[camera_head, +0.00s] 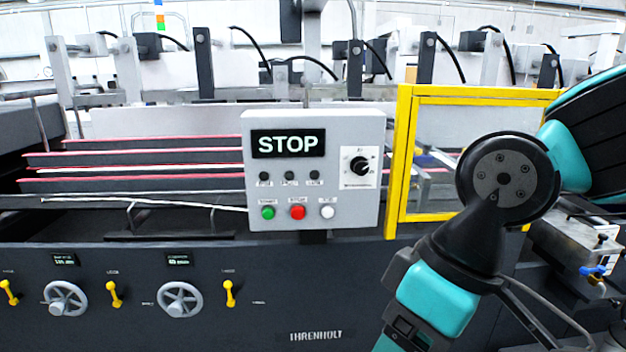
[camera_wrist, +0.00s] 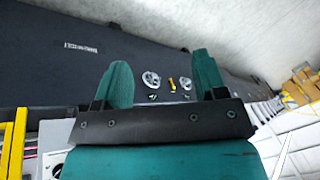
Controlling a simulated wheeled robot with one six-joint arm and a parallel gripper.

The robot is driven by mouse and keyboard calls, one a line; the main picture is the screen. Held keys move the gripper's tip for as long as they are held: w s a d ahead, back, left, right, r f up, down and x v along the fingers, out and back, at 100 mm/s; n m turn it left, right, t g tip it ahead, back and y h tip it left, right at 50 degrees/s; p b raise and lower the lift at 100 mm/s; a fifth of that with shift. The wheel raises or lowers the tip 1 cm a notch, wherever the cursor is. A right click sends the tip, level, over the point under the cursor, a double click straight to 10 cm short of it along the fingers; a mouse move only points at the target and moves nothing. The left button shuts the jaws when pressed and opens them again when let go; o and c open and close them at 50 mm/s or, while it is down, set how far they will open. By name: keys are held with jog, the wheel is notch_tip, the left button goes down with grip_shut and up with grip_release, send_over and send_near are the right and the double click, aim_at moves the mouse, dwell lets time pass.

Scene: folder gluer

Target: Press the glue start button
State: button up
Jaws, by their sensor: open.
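The grey control panel (camera_head: 222,170) stands on the machine's front in the head view, with a display reading STOP. Along its bottom are a green button (camera_head: 268,212), a red button (camera_head: 297,212) and a white button (camera_head: 328,212). The small labels above them are too blurred to read, so I cannot tell which is glue start. My gripper (camera_wrist: 161,62) shows in the wrist view with its two teal fingers apart and nothing between them. It faces along the machine's dark front, away from the buttons. The head view does not show the gripper, only my arm.
A yellow-framed guard (camera_head: 403,160) stands right of the panel, behind my arm. A black rotary knob (camera_head: 360,166) is on the panel. Below left, handwheels (camera_head: 180,299) and yellow levers (camera_head: 113,294) stick out of the dark machine front. The space before the panel looks clear.

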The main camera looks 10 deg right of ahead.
grip_shut()
dwell(1.7)
